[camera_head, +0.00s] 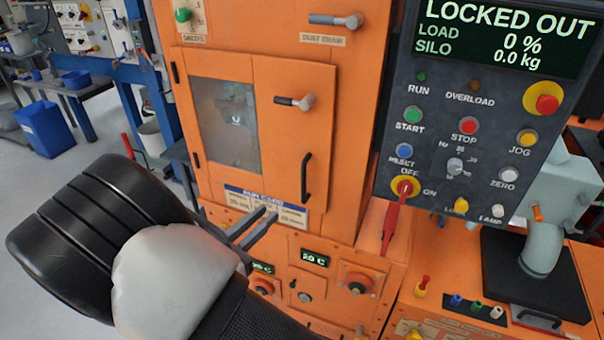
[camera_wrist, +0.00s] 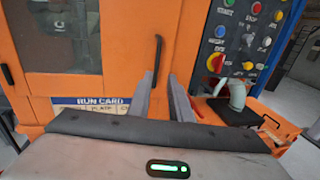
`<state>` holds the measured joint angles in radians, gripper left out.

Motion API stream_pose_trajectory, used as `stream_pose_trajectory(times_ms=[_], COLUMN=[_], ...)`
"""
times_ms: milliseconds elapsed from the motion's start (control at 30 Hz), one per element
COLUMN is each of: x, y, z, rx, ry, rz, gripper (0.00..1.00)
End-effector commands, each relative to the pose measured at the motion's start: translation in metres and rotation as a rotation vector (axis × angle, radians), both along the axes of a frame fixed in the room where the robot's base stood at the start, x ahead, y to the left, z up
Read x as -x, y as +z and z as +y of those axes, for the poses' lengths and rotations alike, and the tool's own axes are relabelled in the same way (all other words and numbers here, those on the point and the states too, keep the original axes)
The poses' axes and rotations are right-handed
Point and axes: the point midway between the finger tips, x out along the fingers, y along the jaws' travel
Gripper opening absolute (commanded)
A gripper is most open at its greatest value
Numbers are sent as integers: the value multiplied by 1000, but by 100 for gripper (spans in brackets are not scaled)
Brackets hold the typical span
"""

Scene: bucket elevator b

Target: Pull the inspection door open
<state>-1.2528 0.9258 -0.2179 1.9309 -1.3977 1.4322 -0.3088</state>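The inspection door (camera_head: 262,135) is an orange panel with a grey window (camera_head: 224,118); it looks shut against the orange cabinet. It also fills the upper left of the wrist view (camera_wrist: 125,40). A black vertical handle (camera_head: 306,177) is on its right side. A latch lever (camera_head: 296,102) with a grey knob lies about level, its black end pointing left. My gripper (camera_head: 268,211) is open and empty, below and left of the handle. In the wrist view my fingers (camera_wrist: 161,76) stand apart, with the handle (camera_wrist: 157,52) seen above and between them; no contact is visible.
A control panel (camera_head: 480,120) reading LOCKED OUT is right of the door, with a red tag (camera_head: 389,228) hanging from its yellow switch. Another lever (camera_head: 336,20) is above the door. A run card (camera_head: 265,205), dials and displays are below it. Grey-green equipment (camera_head: 548,215) stands right.

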Motion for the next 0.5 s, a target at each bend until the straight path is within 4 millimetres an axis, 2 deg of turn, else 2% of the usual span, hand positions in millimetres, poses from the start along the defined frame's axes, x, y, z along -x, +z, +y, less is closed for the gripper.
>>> stream_pose_trajectory(times_ms=[67, 167, 500], x=[-2, -10, -68], y=[-2, -1, -1], z=[4, -1, -39], rx=[18, 20, 18], ry=[19, 19, 14], rz=[-4, -5, -4], gripper=[18, 18, 18])
